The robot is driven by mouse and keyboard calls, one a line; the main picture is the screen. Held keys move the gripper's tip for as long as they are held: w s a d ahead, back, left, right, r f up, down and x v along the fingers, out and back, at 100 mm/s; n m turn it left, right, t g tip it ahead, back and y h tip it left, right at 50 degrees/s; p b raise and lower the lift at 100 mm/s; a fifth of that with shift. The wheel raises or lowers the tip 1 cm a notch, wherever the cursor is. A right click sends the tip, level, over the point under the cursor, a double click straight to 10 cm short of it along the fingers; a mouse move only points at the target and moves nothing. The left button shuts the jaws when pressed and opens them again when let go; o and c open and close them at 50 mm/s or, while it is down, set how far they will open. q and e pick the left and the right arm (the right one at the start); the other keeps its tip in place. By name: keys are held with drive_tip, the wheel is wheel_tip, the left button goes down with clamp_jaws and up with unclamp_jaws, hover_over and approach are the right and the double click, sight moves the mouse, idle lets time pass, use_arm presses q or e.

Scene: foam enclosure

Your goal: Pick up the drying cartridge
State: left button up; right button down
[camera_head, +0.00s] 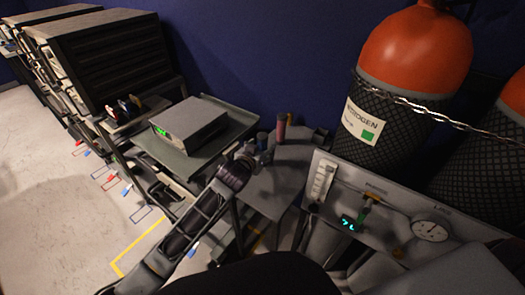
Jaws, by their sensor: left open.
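A small upright cylinder (281,127), reddish with a darker lower part, stands at the back of a small grey table; it may be the drying cartridge, but it is too small to tell. My left arm comes in from the lower left, and my left gripper (257,155) is over the left edge of this table, just left of and in front of the cylinder. The gripper is open, and no object shows held in it. A short dark bluish shape (262,138) beside the fingers is too small to make out. My right gripper is not in view.
A grey instrument box (190,122) with a green display sits on a cart to the left. At right is a gauge panel (371,215), with large orange-topped nitrogen cylinders (416,50) behind a chain. A blue wall backs the table. Open floor (60,200) lies at left.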

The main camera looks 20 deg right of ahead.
use_arm(q)
drive_tip(key=shift+w+d+f, duration=0.3)
drive_tip(key=shift+w+d, duration=0.05)
drive_tip(key=shift+w, duration=0.15)
drive_tip(key=shift+w+d+f, duration=0.1)
drive_tip(key=shift+w+d, duration=0.1)
drive_tip(key=shift+w, duration=0.05)
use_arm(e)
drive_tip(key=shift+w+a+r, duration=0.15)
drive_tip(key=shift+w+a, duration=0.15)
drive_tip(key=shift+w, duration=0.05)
use_arm(q)
drive_tip(key=shift+c, duration=0.3)
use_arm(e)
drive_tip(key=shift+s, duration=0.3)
